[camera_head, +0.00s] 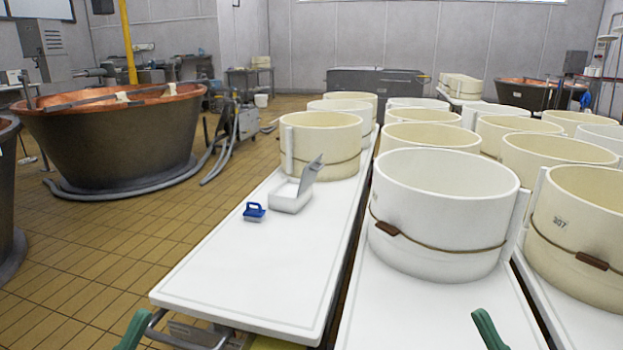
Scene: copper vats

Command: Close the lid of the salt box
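The salt box (289,199) is a small white open box on the left white table. Its grey lid (311,172) stands raised and tilted at the box's right side, so the box is open. What is inside is too small to tell. A green tip of my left gripper (132,331) shows at the bottom edge, left of the table's front end. A green tip of my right gripper (488,330) shows at the bottom, over the right table. Both are far from the box. The rest of each gripper is out of frame.
A blue-handled brush (254,212) lies left of the box. A cream round mould (320,146) stands close behind it. A large white mould (440,215) stands on the table to the right. The left table's front (245,287) is clear.

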